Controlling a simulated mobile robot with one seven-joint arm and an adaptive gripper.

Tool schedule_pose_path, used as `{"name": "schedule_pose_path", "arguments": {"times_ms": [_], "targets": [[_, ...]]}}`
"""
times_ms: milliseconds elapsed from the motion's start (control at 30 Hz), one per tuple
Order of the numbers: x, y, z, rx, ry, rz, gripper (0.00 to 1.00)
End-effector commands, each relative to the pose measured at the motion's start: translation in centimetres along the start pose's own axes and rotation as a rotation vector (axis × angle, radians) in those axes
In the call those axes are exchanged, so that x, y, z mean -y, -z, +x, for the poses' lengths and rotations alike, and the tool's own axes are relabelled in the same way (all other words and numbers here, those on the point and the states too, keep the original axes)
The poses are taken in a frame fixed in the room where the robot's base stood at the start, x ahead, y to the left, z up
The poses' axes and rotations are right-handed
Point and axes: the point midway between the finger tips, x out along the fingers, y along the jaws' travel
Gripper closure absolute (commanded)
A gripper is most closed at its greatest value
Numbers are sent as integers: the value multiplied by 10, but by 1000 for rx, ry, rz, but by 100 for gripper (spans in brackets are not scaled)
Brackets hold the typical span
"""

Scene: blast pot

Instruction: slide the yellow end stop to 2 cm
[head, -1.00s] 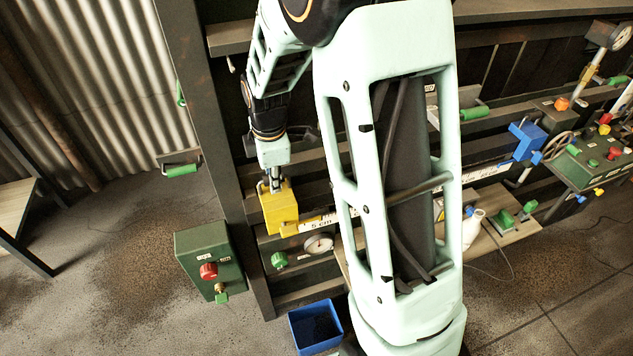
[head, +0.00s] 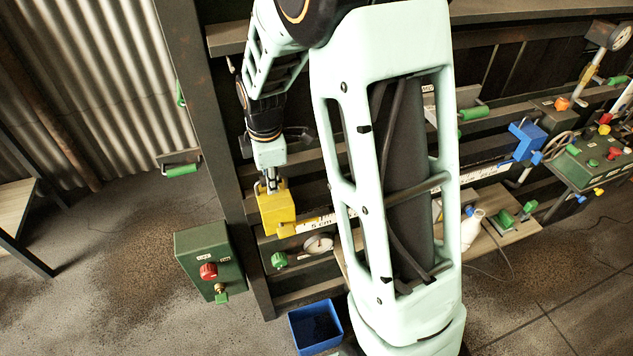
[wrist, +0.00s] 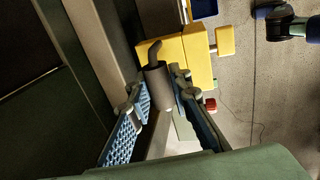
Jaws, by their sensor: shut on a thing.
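The yellow end stop (head: 276,210) is a block on the left part of the rail with the white scale (head: 316,223). The scale shows a "5 cm" mark just right of the block; other marks near it are too small to read or hidden behind my arm. My gripper (head: 271,184) reaches down onto the top of the block. In the wrist view my gripper (wrist: 160,92) is shut on a dark cylindrical grip (wrist: 157,78) beside the yellow block (wrist: 190,52).
A green box with a red knob (head: 208,270) stands left below. A dial gauge (head: 319,243) and a blue bin (head: 316,326) are below the rail. A dark post (head: 215,150) stands close left.

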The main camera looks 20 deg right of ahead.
Motion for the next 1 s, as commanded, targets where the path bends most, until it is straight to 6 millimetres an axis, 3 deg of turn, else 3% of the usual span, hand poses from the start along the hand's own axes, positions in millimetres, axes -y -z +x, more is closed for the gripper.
{"name": "schedule_pose_path", "arguments": {"times_ms": [1000], "targets": [[0, 14, 0, -3, -1, -2, 100]]}}
